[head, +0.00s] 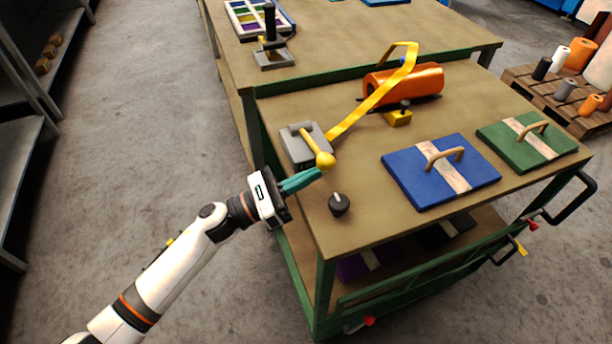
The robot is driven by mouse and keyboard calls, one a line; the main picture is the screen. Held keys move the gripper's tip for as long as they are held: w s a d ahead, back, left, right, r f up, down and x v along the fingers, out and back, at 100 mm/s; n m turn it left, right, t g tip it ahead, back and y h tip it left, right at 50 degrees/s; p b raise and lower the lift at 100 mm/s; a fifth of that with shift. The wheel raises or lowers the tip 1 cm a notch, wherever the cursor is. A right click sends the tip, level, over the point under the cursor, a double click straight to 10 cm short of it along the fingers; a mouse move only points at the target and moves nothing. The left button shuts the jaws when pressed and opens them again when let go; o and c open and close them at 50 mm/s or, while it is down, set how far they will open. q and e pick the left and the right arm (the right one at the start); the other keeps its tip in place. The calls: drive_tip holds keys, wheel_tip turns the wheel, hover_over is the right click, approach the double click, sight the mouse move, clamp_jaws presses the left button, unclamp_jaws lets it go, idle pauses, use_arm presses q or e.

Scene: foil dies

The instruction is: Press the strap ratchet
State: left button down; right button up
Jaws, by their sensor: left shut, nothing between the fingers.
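The strap ratchet (298,150) is a grey block at the near left edge of the cart top, with a short lever ending in a yellow ball knob (325,160). A yellow strap (372,103) runs from it up to and over an orange roll (420,84). My left gripper (318,172) has teal fingers that are shut and empty. The fingertips are just below the yellow knob in the picture; I cannot tell if they touch it. My right gripper is out of view.
A black knob (339,205) stands on the cart top close to my left gripper. A small yellow block (398,118) with a black knob sits by the roll. A blue panel (407,181) and a green panel (505,148), both with handles, lie at the right.

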use_arm(q)
drive_tip(key=shift+r+n+p, duration=0.3)
drive_tip(key=shift+r+n, duration=0.1)
drive_tip(key=shift+r, duration=0.2)
drive_tip(key=w+a+r+n+t+y+p, duration=0.2)
drive_tip(key=w+r+n+p, duration=0.3)
drive_tip(key=r+n+p, duration=0.4)
drive_tip(key=n+t+y+p, duration=0.1)
drive_tip(key=n+p, duration=0.2)
drive_tip(key=shift+w+r, duration=0.2)
drive_tip(key=shift+r, duration=0.3)
